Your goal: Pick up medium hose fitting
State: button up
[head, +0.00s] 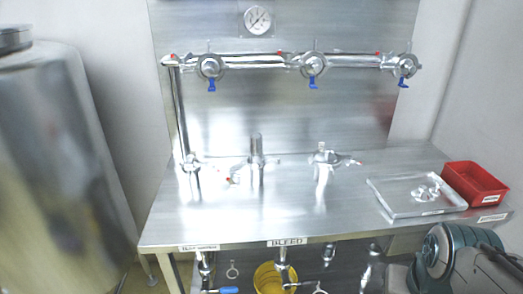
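Small shiny metal fittings (426,192) lie in a shallow steel tray (388,207) on the right of the steel bench. I cannot tell their sizes apart, so I cannot say which is the medium hose fitting. Metal valve fittings also stand on the bench, one at the centre (257,163) and one to its right (323,160). A teal and grey part of my arm shows at the lower right, in front of the bench. No gripper fingers can be made out.
A red bin (474,185) stands right of the tray. A wall pipe with blue-handled valves (312,66) and a gauge (257,19) is behind the bench (225,222). A yellow bucket (274,279) is below. A large blurred metallic body (60,150) fills the left.

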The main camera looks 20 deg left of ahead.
aim_at(256, 159)
jog(key=u, duration=0.7)
jog(key=i, duration=0.2)
jog(key=u, duration=0.05)
